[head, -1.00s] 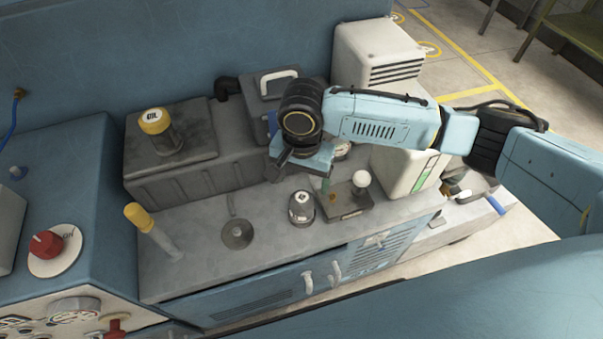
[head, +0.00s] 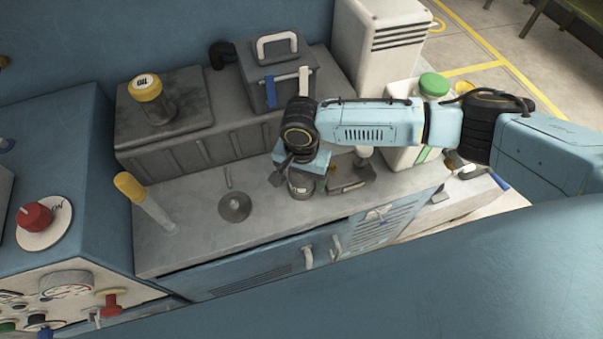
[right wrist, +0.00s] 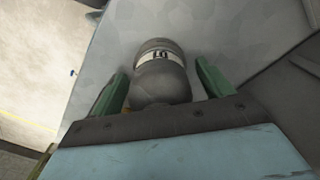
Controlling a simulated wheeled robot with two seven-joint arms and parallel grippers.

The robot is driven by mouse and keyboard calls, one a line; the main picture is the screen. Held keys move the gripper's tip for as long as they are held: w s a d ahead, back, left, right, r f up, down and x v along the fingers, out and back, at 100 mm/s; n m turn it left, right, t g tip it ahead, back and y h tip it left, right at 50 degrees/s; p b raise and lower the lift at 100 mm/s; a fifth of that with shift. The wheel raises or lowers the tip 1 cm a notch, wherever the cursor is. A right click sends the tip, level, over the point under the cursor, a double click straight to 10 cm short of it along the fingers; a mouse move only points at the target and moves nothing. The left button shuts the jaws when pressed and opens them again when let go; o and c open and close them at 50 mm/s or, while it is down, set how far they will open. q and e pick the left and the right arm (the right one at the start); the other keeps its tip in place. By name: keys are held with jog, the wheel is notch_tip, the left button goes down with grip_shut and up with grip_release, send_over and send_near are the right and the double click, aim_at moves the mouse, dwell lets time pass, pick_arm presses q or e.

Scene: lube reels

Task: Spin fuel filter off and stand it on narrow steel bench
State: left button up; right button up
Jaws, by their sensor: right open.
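A dark grey canister with a pale label band, which looks like the fuel filter (head: 303,190), stands on the grey machine top and is partly covered by my right gripper (head: 302,180). In the right wrist view, the filter (right wrist: 160,75) lies between two green fingers (right wrist: 160,72), with a visible gap on each side. My right gripper is open around it and not closed on it. How the filter's base is fixed is hidden. An olive bench-like edge (head: 575,25) shows at the far upper right; I cannot tell if it is the narrow steel bench. My left gripper is not in view.
A small block with a white-knobbed lever (head: 352,180) stands right of the filter. A handled box (head: 278,78) and a green-capped white container (head: 410,125) are close behind and right.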

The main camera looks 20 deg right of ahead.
jog(key=shift+c, duration=0.3)
jog(key=c, duration=1.1)
jog(key=shift+r+n+p, duration=0.1)
jog(key=shift+n+p, duration=0.35)
jog(key=shift+n, duration=0.05)
jog(key=shift+n+p, duration=0.7)
jog(key=shift+n, duration=1.4)
jog(key=n+p, duration=0.1)
jog(key=n, duration=0.1)
jog(key=shift+s+n+p, duration=0.1)
jog(key=shift+n+p, duration=0.2)
jog(key=shift+p, duration=0.05)
jog(key=shift+d+f+n, duration=0.1)
jog(key=shift+f+n, duration=0.1)
jog(key=shift+n, duration=1.1)
